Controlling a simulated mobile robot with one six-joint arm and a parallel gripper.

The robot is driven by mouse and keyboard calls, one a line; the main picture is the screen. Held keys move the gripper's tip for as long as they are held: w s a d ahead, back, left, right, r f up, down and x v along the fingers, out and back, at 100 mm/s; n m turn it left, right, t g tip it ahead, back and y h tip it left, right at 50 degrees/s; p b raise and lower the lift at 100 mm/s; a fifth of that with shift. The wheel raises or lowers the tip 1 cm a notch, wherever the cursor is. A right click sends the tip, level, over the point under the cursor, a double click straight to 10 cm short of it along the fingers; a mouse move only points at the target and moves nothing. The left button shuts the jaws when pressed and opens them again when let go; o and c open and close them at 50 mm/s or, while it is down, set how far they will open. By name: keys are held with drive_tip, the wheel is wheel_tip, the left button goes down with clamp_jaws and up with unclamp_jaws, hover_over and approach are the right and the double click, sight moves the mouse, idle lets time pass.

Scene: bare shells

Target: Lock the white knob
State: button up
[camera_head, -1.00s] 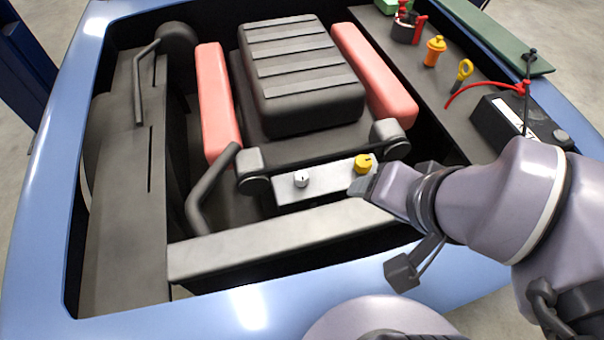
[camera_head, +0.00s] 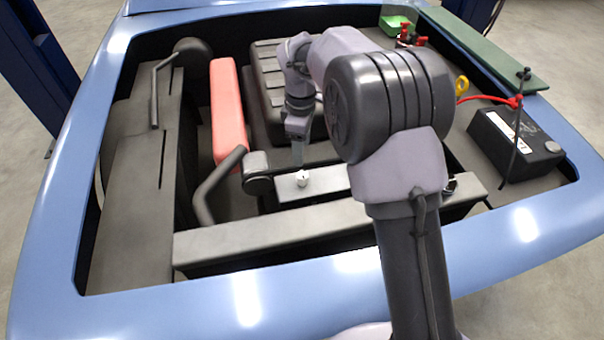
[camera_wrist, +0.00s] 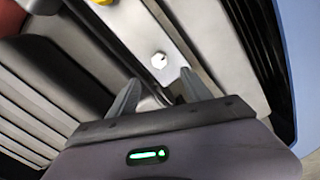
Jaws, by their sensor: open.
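The white knob (camera_head: 302,178) sits on a light metal plate (camera_head: 325,179) at the front of the engine bay. It also shows in the wrist view (camera_wrist: 159,60), with a small dark mark on its face. My gripper (camera_head: 298,160) points down just above and behind the knob in the head view. In the wrist view my gripper (camera_wrist: 155,90) has its two fingers spread apart with nothing between them, and the knob lies beyond the fingertips, apart from them. The yellow knob (camera_wrist: 103,2) shows partly at the top of the wrist view; my arm hides it in the head view.
A grey bar (camera_head: 285,233) runs in front of the plate. A curved dark handle (camera_head: 212,188) rises to the left. A red cover (camera_head: 228,110) and a black ribbed block (camera_head: 265,90) stand behind. A black battery (camera_head: 515,145) is at the right.

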sight(302, 175)
drive_tip(key=f+b, duration=0.2)
drive_tip(key=f, duration=0.4)
drive_tip(key=f+b, duration=0.2)
drive_tip(key=f, duration=0.3)
drive_tip(key=shift+w+f, duration=0.2)
drive_tip(key=shift+f, duration=0.15)
clamp_jaws()
